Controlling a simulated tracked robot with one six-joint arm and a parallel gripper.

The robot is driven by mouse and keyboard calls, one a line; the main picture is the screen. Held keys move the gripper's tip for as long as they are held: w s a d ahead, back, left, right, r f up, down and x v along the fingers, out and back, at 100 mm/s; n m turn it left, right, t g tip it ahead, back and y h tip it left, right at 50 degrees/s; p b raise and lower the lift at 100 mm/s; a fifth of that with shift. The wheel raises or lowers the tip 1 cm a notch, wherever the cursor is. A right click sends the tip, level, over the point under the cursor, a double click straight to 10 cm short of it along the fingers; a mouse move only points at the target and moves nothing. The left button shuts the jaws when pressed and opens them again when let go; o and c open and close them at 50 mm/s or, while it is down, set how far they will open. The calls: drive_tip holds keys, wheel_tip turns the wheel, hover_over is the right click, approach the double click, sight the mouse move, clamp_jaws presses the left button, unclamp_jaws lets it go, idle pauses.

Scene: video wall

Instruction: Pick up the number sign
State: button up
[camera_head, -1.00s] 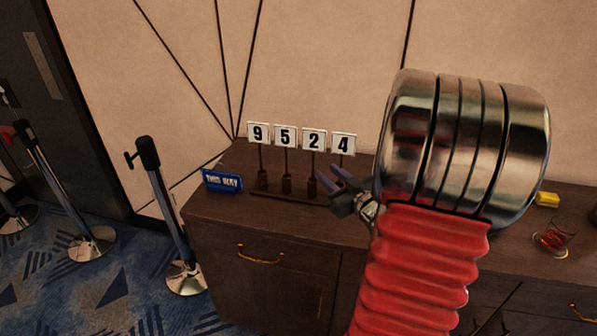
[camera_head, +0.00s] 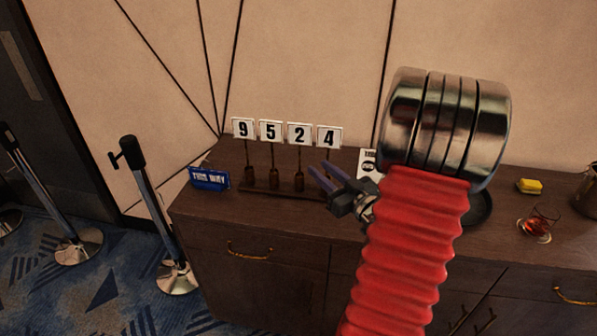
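Several white number signs stand on posts in a dark wooden base (camera_head: 275,191) on the cabinet top. They read 9 (camera_head: 243,128), 5 (camera_head: 271,131), 2 (camera_head: 299,133) and 4 (camera_head: 329,137) from left to right. My gripper (camera_head: 318,177) is in front of the right end of the stand, below the 4 sign. Its two dark blue fingers are apart and point left, with nothing seen between them. The lower part of the 4 sign's post is hidden behind my gripper. I cannot tell whether the fingers touch that post.
The stand is on a dark cabinet (camera_head: 225,222). A blue "THIS WAY" sign (camera_head: 208,179) is left of it. A white card (camera_head: 369,163), a dark plate (camera_head: 481,208), a glass (camera_head: 538,226) and a yellow block (camera_head: 529,186) are to the right. A barrier post (camera_head: 150,205) stands on the floor at left.

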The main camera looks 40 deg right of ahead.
sight(300, 153)
drive_tip(key=shift+w+d, duration=0.2)
drive_tip(key=shift+w, duration=1.35)
drive_tip(key=shift+w+d, duration=0.2)
drive_tip(key=shift+w, duration=1.3)
drive_tip(key=shift+w+d+f, duration=0.1)
drive_tip(key=shift+w+d, duration=0.1)
drive_tip(key=shift+w, duration=1.1)
drive_tip(key=shift+w+d+f, duration=0.1)
drive_tip(key=shift+w+d, duration=0.1)
drive_tip(key=shift+w, duration=1.1)
drive_tip(key=shift+c, duration=0.3)
clamp_jaws()
